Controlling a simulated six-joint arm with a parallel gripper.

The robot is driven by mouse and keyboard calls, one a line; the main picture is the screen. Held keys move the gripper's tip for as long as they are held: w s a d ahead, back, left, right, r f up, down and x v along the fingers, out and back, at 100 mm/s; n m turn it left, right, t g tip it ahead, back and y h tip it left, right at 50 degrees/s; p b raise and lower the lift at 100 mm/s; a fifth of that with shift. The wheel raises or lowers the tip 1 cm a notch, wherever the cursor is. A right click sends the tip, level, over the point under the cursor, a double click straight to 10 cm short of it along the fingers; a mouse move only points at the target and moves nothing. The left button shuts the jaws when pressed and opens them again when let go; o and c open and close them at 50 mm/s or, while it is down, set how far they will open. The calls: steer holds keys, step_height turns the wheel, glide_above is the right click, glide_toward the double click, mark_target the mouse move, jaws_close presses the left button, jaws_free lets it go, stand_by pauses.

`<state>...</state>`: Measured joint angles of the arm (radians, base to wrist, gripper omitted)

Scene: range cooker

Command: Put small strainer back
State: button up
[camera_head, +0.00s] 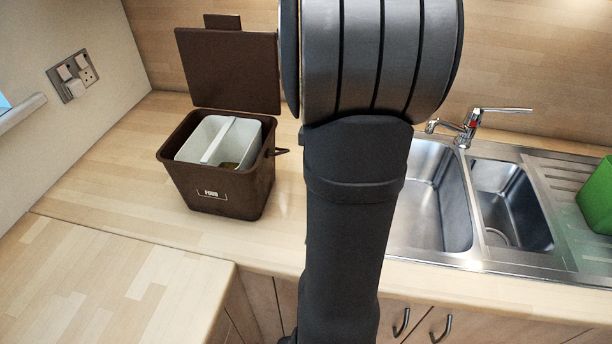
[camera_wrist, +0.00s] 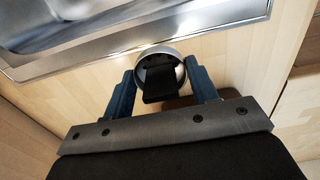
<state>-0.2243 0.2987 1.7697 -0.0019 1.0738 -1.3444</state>
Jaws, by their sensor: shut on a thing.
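The small strainer (camera_wrist: 174,74) is a round piece with a shiny metal rim and a dark middle, seen in the wrist view. My gripper (camera_wrist: 161,72) has one blue finger on each side of it and is shut on it. It is over the wooden worktop, close to the sink's metal edge in that picture; its exact height is unclear. In the head view my arm hides the gripper and the strainer. The sink (camera_head: 437,200) has a large bowl, partly behind my arm, and a small bowl (camera_head: 508,205) with a round drain partly showing at its bottom.
A brown food caddy (camera_head: 225,195) with its lid (camera_head: 228,70) up and a pale inner bin (camera_head: 195,145) stands on the worktop (camera_head: 120,150) at left. A tap (camera_head: 470,128) rises behind the sink. A green container (camera_head: 597,198) stands on the drainer at right.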

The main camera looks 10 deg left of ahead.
steer(key=a+f, duration=0.1)
steer(key=w+a+f, duration=0.1)
steer(key=a, duration=0.1)
steer(key=shift+a, duration=0.1)
steer(key=shift+f, duration=2)
steer(key=o, duration=1)
steer(key=shift+f, duration=0.15)
step_height(320, 180, up, 12)
steer(key=shift+r, duration=0.15)
steer(key=shift+f, duration=4.6)
